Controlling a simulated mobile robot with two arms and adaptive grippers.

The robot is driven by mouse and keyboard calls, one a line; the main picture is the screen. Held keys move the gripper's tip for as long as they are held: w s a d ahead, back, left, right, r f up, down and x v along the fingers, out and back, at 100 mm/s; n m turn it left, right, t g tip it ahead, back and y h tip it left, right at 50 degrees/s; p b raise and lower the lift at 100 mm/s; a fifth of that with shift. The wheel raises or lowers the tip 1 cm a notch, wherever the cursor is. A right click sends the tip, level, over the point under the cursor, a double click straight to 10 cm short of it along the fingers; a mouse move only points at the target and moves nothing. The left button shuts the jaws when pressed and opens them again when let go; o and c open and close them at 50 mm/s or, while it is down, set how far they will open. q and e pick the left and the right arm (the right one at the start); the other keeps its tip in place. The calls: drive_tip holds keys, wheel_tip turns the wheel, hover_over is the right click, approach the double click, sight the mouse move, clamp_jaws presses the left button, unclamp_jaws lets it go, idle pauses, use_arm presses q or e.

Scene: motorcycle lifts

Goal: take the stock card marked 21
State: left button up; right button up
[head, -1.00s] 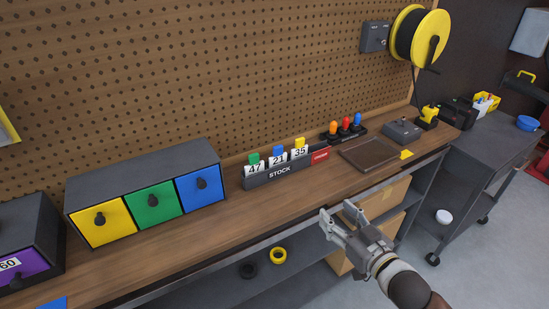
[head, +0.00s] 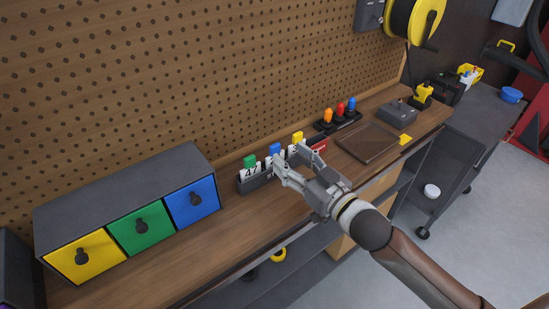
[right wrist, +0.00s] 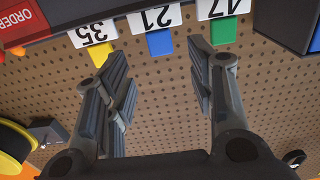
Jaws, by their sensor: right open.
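The stock card marked 21, white with a blue tab (head: 275,149), stands in the dark stock holder (head: 254,183) on the bench. In the head view its number is mostly hidden by my gripper. In the right wrist view, upside down, the 21 card (right wrist: 154,18) lies between the finger lines, just beyond the tips. My right gripper (head: 288,158) is open and empty, close in front of the holder; its fingers also show in the right wrist view (right wrist: 158,58). My left gripper is not in view.
The green-tabbed 47 card (right wrist: 223,8) and yellow-tabbed 35 card (right wrist: 93,31) flank it closely. A drawer unit (head: 120,195) stands left. A brown tray (head: 370,145) and a rack of coloured-topped items (head: 338,122) are to the right. The pegboard rises behind.

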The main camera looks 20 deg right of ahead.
sight(277, 147)
drive_tip(key=shift+w+a, duration=0.2)
drive_tip(key=shift+w, duration=0.55)
drive_tip(key=shift+w+a, duration=0.1)
drive_tip(key=p+x, duration=0.1)
drive_tip(key=x, duration=0.3)
drive_tip(key=shift+r, duration=0.2)
drive_tip(key=shift+w+a+f, duration=0.1)
drive_tip(key=shift+w+a, duration=0.1)
drive_tip(key=shift+w, duration=0.2)
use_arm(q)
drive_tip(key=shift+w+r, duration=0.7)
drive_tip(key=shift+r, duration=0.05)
use_arm(e)
drive_tip(key=c, duration=1)
